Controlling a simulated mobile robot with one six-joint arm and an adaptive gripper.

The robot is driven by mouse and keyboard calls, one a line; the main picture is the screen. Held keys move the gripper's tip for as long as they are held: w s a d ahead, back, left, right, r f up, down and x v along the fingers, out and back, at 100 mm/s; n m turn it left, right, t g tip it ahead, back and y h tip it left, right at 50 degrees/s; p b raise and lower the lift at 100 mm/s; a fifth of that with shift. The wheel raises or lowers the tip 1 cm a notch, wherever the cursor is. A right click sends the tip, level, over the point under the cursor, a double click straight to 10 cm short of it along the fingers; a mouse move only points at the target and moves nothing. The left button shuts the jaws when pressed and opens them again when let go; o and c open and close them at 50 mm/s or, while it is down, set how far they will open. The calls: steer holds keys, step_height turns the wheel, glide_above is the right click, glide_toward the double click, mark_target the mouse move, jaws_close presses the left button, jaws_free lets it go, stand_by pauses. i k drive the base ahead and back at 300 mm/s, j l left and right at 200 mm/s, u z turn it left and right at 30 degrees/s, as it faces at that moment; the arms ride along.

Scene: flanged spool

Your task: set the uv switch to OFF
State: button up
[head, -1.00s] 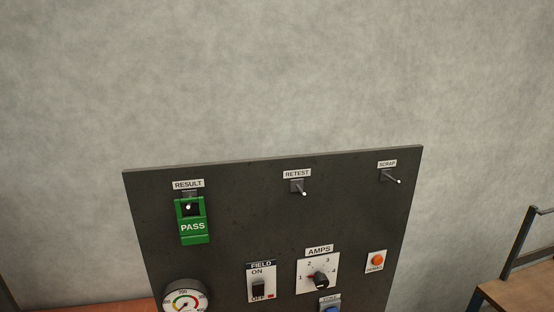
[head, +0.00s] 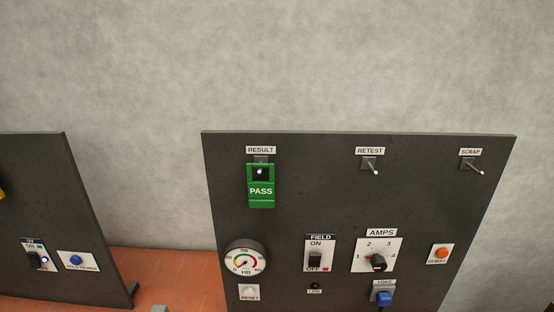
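The UV switch (head: 35,259) is on the dark panel at the lower left of the head view. It is a small black rocker on a white plate with a "UV" label above and "ON" near its top. A small lit blue-white lamp (head: 45,260) glows beside it. The rocker's position is too small to tell for certain. My gripper is not in view.
A blue button (head: 76,260) sits right of the UV switch. A second dark panel (head: 300,222) carries a green PASS tag (head: 261,190), a gauge (head: 245,259), a FIELD switch (head: 315,260) and an AMPS knob (head: 378,263). Orange floor shows between the panels.

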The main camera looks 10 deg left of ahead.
mark_target(36, 261)
steer(key=u, duration=2.4)
steer(key=i+j+z, duration=0.1)
steer(key=i+j, duration=0.55)
steer(key=i+j+z, duration=0.1)
steer(key=i+j, duration=0.55)
steer(key=i+j+z, duration=0.1)
steer(key=i+j, duration=0.55)
steer(key=j, duration=0.25)
